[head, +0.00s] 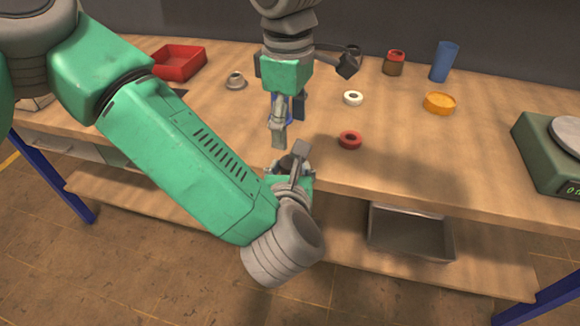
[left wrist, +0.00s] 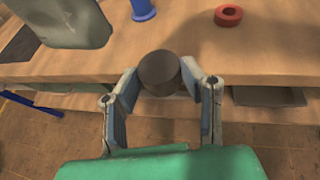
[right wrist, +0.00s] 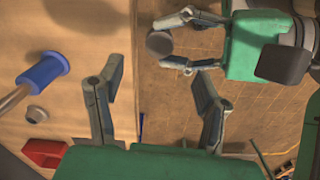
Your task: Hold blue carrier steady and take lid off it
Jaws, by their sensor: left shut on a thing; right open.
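My left gripper (head: 290,162) is shut on a dark grey round piece (left wrist: 160,70), held in front of the table's front edge. That piece also shows between its fingers in the right wrist view (right wrist: 160,43); I cannot tell whether it is the lid. A blue flanged piece (right wrist: 43,73), perhaps the carrier, is over the table in the right wrist view, with a grey rod (right wrist: 14,98) beside it. It also shows at the top of the left wrist view (left wrist: 143,10). My right gripper (head: 288,122) is open and empty, pointing down above my left gripper, and mostly hides the blue piece in the head view.
A red ring (head: 350,140), a white ring (head: 353,98) and an orange dish (head: 439,103) lie on the table. A blue cup (head: 444,62), a brown jar (head: 394,63) and a red tray (head: 180,62) stand farther back. A green scale (head: 550,155) is at the right.

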